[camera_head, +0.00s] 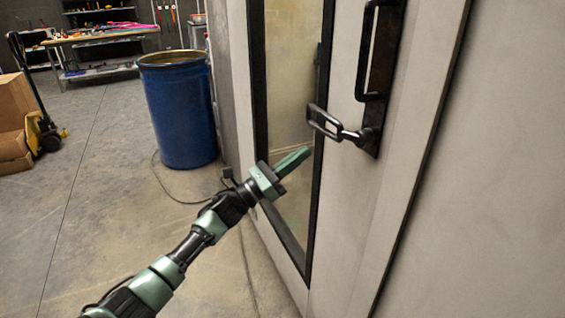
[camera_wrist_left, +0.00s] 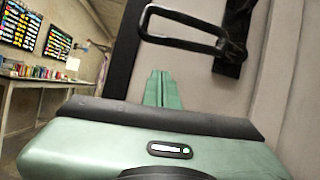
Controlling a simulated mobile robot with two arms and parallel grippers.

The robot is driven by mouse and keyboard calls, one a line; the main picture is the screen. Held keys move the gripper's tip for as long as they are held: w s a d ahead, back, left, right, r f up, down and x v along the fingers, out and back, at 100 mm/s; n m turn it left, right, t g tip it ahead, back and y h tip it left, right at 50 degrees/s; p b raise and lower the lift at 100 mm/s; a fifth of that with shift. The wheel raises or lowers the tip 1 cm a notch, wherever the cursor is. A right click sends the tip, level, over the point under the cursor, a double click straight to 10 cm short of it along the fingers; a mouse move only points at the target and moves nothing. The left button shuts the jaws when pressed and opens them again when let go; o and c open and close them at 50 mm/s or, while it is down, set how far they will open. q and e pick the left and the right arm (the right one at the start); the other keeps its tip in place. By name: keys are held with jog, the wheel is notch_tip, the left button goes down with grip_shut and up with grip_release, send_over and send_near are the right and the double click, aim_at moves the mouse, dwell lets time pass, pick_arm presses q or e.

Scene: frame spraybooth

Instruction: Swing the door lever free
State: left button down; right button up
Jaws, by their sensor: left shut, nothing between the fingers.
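The black door lever (camera_head: 325,123) is a loop-shaped handle that sticks out to the left from a dark plate on the pale booth door (camera_head: 345,190). In the left wrist view the lever (camera_wrist_left: 185,38) crosses the upper middle, beyond the fingers. My left gripper (camera_head: 304,151) has green fingers pressed together with nothing between them. Its tips are just below and left of the lever and look apart from it. The fingers (camera_wrist_left: 162,76) also show in the left wrist view, pointing up toward the lever. My right gripper is not in view.
A tall black pull handle (camera_head: 365,50) is fixed above the lever. The door has a glass window (camera_head: 290,100) in a dark frame. A blue drum (camera_head: 180,110) stands on the floor to the left. A workbench (camera_head: 100,36), pallet jack and boxes (camera_head: 14,115) are farther back. The floor between is open.

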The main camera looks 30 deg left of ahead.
aim_at(313, 125)
pick_arm(q)
jog(key=r, duration=0.1)
jog(key=w+r+p, duration=0.1)
jog(key=r+p, duration=0.1)
jog(key=r, duration=0.1)
jog(key=shift+w+d, duration=0.35)
jog(key=shift+d, duration=0.05)
jog(key=m+b, duration=0.1)
jog(key=b, duration=0.1)
jog(key=r+m+g+h+b, duration=0.1)
jog(key=b, duration=0.1)
jog(key=r+m+b, duration=0.1)
jog(key=b, duration=0.1)
jog(key=shift+w+a+m+h, duration=0.25)
jog(key=shift+a+m+h, duration=0.05)
jog(key=shift+a+h, duration=0.1)
jog(key=shift+r+m+g, duration=0.3)
jog(key=shift+r+g, duration=0.1)
jog(key=shift+r, duration=0.2)
